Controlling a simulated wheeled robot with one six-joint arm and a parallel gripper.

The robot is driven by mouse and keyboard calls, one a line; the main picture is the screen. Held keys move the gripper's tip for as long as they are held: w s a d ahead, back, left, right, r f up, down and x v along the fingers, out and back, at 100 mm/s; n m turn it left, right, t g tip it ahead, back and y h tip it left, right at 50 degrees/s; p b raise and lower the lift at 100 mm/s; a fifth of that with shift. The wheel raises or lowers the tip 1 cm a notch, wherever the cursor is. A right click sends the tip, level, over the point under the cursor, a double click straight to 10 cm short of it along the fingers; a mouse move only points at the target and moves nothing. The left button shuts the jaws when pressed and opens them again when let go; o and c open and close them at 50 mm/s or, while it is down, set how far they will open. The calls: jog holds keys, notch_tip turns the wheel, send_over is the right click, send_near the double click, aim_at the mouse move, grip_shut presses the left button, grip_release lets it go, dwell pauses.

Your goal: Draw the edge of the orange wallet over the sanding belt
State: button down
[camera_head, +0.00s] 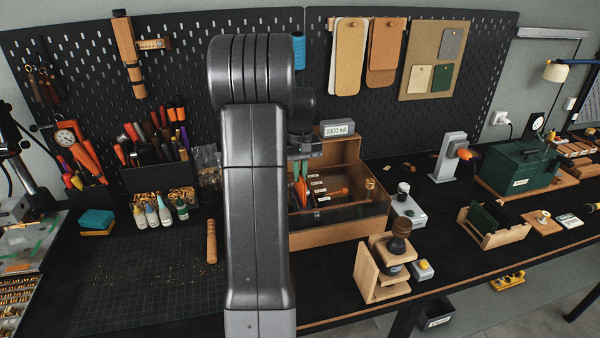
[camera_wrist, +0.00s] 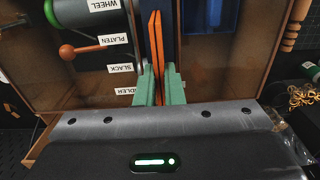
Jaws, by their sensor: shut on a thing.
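The orange wallet (camera_wrist: 156,48) stands upright and edge-on between the two green fingers of my gripper (camera_wrist: 160,90) in the wrist view. The gripper is shut on it. The belt sander's wooden housing (camera_head: 352,151) is in the middle of the head view, and my gripper (camera_head: 300,188) is inside it. Labels WHEEL, PLATEN, SLACK and IDLER (camera_wrist: 116,67) line up left of the wallet in the wrist view. A dark upright strip beside the wallet may be the sanding belt; I cannot tell whether they touch. My arm hides the housing's left part in the head view.
An orange-knobbed lever (camera_wrist: 68,52) sticks out left of the wallet. A grey box with a cup-like top (camera_head: 408,208) and a wooden stand (camera_head: 372,275) are right of the housing. A cutting mat (camera_head: 130,285) lies left, with a wooden handle (camera_head: 211,242) on it.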

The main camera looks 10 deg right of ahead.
aim_at(303, 180)
jog(key=shift+s+f, duration=0.1)
jog(key=shift+s+b, duration=0.5)
jog(key=shift+s, duration=0.9)
notch_tip(303, 180, up, 5)
jog(key=p, duration=0.4)
jog(key=shift+r, duration=1.1)
